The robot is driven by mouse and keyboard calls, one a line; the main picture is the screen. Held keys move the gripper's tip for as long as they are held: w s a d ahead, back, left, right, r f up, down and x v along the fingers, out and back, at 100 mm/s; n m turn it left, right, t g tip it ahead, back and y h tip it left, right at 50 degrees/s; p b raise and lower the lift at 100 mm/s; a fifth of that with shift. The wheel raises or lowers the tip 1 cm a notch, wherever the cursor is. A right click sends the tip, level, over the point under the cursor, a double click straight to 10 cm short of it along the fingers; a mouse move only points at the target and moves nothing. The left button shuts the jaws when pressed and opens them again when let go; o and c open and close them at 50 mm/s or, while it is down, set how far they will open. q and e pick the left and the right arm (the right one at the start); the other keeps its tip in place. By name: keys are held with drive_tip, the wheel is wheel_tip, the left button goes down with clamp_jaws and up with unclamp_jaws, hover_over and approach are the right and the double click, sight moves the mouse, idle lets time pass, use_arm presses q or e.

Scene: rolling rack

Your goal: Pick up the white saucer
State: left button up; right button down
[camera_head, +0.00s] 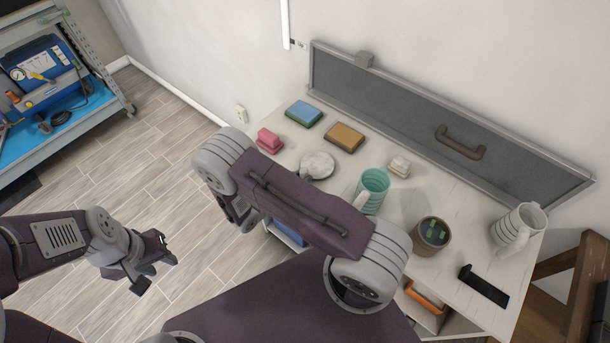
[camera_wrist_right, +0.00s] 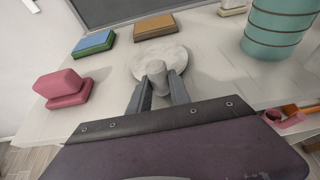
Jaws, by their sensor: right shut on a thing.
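The white saucer (camera_head: 318,166) is a round, marbled disc on the white table top, left of the teal mug; it also shows in the right wrist view (camera_wrist_right: 158,53). My right gripper (camera_wrist_right: 158,93) is at its near side, with the fingers closed on a pale, stubby part at the saucer's near edge. The saucer looks to be at table level; I cannot tell whether it is lifted. My left gripper (camera_head: 156,268) is open and empty over the floor at the left.
Close to the saucer are a pink block (camera_head: 268,140), a blue-green sponge (camera_head: 304,114), a brown-yellow block (camera_head: 344,137), a small white block (camera_head: 399,166) and the teal mug (camera_head: 373,188). A plant pot (camera_head: 432,236) and white mug (camera_head: 518,226) stand right. A grey panel (camera_head: 410,110) backs the table.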

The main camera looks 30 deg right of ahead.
wheel_tip(320, 180, up, 9)
drive_tip(key=shift+r, duration=0.1)
idle(0.3)
